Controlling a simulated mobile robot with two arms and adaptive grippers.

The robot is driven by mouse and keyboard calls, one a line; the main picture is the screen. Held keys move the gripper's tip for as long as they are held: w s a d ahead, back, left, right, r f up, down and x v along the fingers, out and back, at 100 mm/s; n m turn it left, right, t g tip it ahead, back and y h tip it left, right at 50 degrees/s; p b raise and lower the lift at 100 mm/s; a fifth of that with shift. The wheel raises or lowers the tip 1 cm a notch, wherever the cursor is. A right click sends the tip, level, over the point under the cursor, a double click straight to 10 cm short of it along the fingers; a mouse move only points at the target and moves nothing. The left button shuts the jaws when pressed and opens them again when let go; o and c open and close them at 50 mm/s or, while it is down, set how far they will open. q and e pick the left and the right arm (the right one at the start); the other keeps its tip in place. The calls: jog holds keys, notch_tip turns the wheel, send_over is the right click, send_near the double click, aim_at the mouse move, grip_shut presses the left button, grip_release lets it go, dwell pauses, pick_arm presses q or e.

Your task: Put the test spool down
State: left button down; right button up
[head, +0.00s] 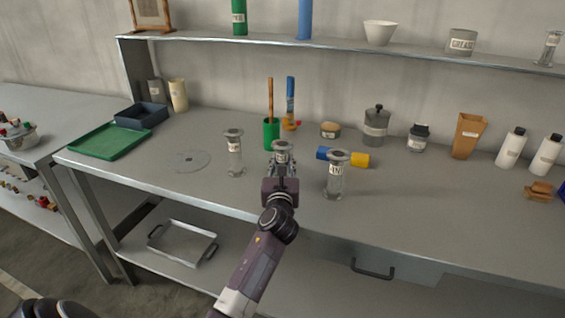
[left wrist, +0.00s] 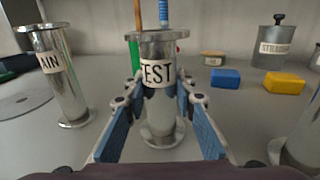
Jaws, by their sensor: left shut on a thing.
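The test spool (left wrist: 158,95) is a shiny metal cylinder with flanged ends and a label reading TEST; it stands upright in the left wrist view. In the head view its top (head: 282,147) shows above my left gripper (head: 281,167), which hides its lower part. The left gripper's blue-padded fingers (left wrist: 158,108) are on both sides of the spool, shut on it. Its lower flange is close to the grey bench top (head: 215,195); I cannot tell whether it touches. My right gripper is not in view.
Similar labelled spools stand to the left (head: 235,152) and right (head: 337,176). Behind are a green cup (head: 271,134) with a brown rod, and blue (head: 323,153) and yellow (head: 360,160) blocks. A flat grey disc (head: 192,161) lies at left. The front bench strip is clear.

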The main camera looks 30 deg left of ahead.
pick_arm(q)
jog(key=shift+f, duration=0.1)
jog(key=c, duration=1.6)
grip_release()
jog(key=shift+s, duration=0.1)
jog(key=v, duration=1.2)
